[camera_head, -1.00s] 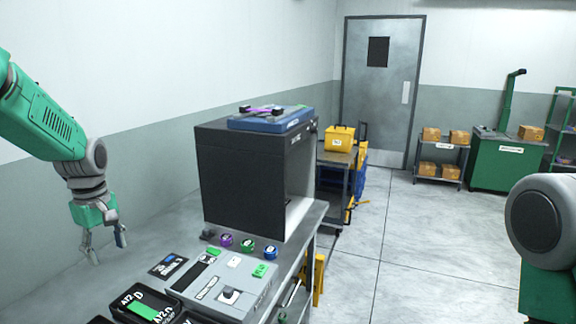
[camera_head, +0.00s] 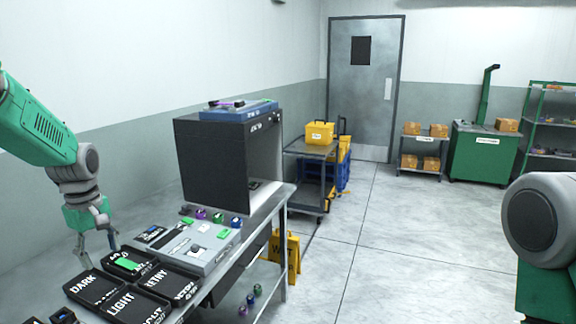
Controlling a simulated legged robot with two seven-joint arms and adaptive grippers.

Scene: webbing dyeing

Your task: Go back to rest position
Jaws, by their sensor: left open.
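My left gripper (camera_head: 99,251) comes in from the left, pointing down. It is open and empty, with its fingers just behind the black labelled trays on the workbench (camera_head: 262,205). The trays include one marked DARK (camera_head: 86,287) and one marked LIGHT (camera_head: 122,301). A green piece (camera_head: 128,264) lies on another tray. Part of my right arm (camera_head: 535,222) shows at the right edge, but its gripper is out of view.
A black box-shaped machine (camera_head: 212,165) stands on the bench with a blue case (camera_head: 238,113) on top. A grey control panel (camera_head: 192,250) lies in front. A cart (camera_head: 310,150) with a yellow bin (camera_head: 320,132) stands behind. The floor (camera_head: 400,240) at right is open.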

